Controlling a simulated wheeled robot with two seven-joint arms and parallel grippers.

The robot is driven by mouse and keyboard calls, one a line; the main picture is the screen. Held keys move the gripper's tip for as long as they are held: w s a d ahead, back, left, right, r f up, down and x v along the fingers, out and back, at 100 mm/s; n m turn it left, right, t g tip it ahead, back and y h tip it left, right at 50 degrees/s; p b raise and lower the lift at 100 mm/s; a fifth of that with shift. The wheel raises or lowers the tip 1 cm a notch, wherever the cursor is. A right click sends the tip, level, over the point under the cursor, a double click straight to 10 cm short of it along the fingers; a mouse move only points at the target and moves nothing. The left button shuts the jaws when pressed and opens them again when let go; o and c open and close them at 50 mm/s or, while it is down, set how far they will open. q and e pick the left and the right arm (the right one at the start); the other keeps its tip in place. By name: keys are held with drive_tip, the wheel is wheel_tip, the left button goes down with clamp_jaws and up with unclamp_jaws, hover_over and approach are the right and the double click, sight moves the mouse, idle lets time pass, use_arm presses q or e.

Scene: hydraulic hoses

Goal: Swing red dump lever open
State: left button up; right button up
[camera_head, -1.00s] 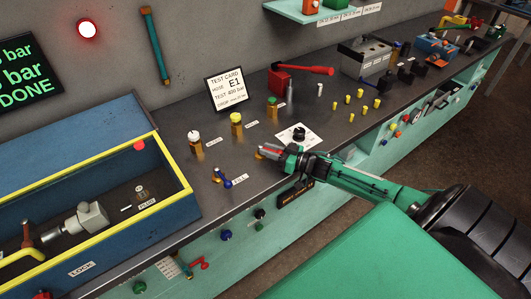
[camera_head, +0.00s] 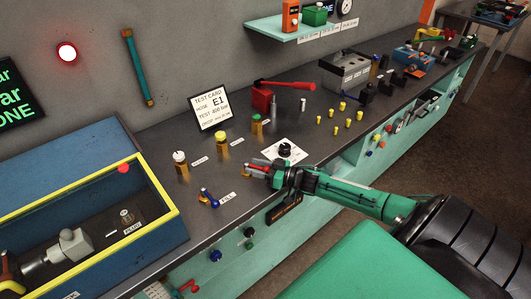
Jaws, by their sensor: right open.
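A small red lever (camera_head: 258,162) shows at the tips of my right gripper (camera_head: 258,169), by a brass-coloured fitting (camera_head: 243,173) on the bench. I take it to be the dump lever; its label is hidden. My right gripper is open with its fingers around or beside the lever; I cannot tell whether they touch it. The gripper body hides part of the lever. A blue lever (camera_head: 209,196) labelled FILL stands to the left, nearer the bench's front edge. My left gripper is not in view.
A larger red lever on a red block (camera_head: 262,98) stands farther back. A dial on a white plate (camera_head: 284,149) is just behind my right gripper. Brass posts with white (camera_head: 181,166) and yellow (camera_head: 221,144) caps stand behind. A yellow-rimmed blue box (camera_head: 168,192) is at left.

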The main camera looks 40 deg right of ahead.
drive_tip(key=b+v, duration=0.2)
drive_tip(key=v, duration=1.1)
drive_tip(key=shift+s+d, duration=0.15)
drive_tip(key=shift+s, duration=0.1)
drive_tip(key=shift+c, duration=0.2)
